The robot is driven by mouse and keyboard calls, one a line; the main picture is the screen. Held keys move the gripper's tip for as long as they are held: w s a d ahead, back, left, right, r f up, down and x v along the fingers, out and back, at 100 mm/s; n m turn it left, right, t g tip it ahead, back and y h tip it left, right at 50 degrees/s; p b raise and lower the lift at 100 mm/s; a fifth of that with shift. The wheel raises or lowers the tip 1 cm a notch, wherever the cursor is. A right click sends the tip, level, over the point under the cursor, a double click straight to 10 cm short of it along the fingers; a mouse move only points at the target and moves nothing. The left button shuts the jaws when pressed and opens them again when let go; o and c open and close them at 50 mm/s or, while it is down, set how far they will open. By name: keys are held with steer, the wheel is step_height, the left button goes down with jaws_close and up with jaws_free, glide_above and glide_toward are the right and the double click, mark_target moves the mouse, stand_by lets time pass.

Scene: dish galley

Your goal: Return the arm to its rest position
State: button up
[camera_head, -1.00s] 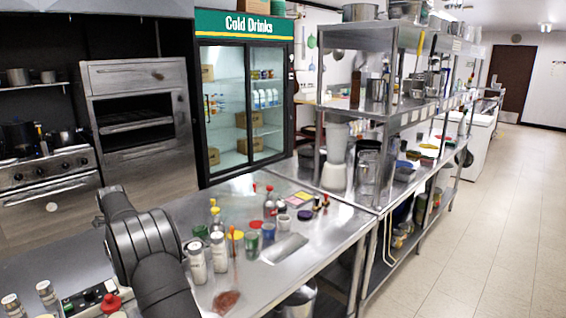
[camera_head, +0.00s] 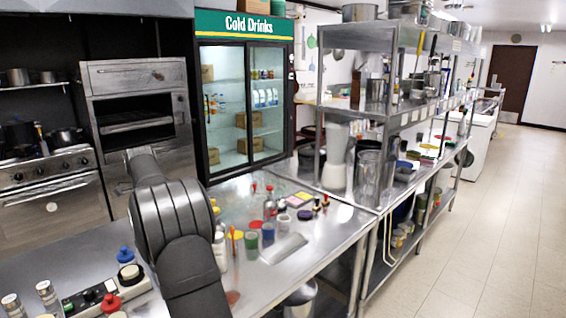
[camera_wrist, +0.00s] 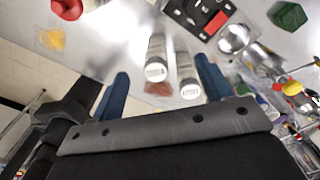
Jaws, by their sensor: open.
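My gripper (camera_wrist: 161,68) shows in the wrist view as two blue fingers spread wide apart, with nothing held between them. Two pale-topped shakers (camera_wrist: 157,62) (camera_wrist: 188,78) stand in the picture space between and beyond the fingertips; I cannot tell the gap to them. In the head view my dark grey arm (camera_head: 175,225) rises from the bottom over the steel counter (camera_head: 330,235). The gripper end is hidden there behind the arm.
Bottles and small jars (camera_head: 268,232) crowd the counter right of my arm. A control box (camera_head: 92,297), shakers (camera_head: 47,293) and a blue-capped bottle (camera_head: 125,258) stand left of it. A steel shelf rack (camera_head: 385,100) stands behind, right. The floor aisle (camera_head: 490,220) is clear.

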steer(key=s+a+f, duration=0.2)
steer(key=s+f, duration=0.4)
steer(key=s, duration=0.2)
steer(key=shift+m, duration=0.3)
step_height(320, 180, down, 9)
steer(key=shift+f, duration=0.15)
stand_by(2.0)
